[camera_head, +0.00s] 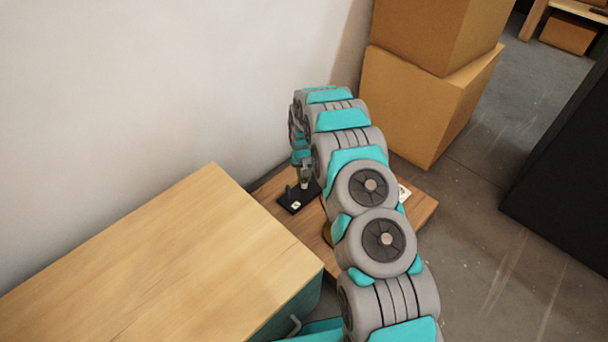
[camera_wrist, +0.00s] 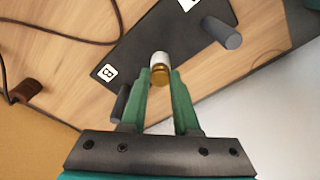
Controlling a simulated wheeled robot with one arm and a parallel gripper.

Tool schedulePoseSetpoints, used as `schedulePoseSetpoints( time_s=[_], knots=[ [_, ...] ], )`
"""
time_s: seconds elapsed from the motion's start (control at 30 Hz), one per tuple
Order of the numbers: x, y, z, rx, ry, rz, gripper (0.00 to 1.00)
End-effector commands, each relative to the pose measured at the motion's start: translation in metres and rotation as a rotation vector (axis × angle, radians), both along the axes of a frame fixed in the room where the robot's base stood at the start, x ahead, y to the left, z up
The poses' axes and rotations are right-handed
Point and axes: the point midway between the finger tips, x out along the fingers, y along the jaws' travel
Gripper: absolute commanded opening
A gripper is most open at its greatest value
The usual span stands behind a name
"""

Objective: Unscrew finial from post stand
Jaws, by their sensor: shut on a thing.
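The post stand (camera_wrist: 135,50) is a black plate with upright dark grey posts (camera_wrist: 225,32) and a white tag, on a wooden surface. In the head view the stand (camera_head: 291,204) lies below my gripper (camera_head: 304,178). In the wrist view, my gripper (camera_wrist: 160,80) has its green fingers shut on a small gold piece, seemingly the finial (camera_wrist: 160,76). A pale, silvery cylindrical part (camera_wrist: 159,58) shows directly beyond the gold piece, above the plate. I cannot tell whether the finial is still joined to a post, as the fingers partly hide it.
A brown cylinder (camera_wrist: 27,89) and a dark cord (camera_wrist: 70,40) lie left of the stand in the wrist view. A wooden-topped cabinet (camera_head: 150,260) stands left of the low wooden surface (camera_head: 418,208). Cardboard boxes (camera_head: 415,105) stand behind, and a white wall (camera_head: 150,80) is close.

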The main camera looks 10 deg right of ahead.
Motion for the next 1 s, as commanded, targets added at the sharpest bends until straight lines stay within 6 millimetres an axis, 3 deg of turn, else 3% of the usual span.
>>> schedulePoseSetpoints(
  time_s=[0.3, 0.73, 1.0],
  knots=[
    [0.0008, -0.0019, -0.0003, 0.000, -0.002, 0.292, 0.00],
    [0.0005, -0.0022, -0.0001, -0.001, -0.001, 0.346, 0.00],
    [0.0009, -0.0024, -0.0035, -0.001, -0.001, 0.602, 0.00]
  ],
)
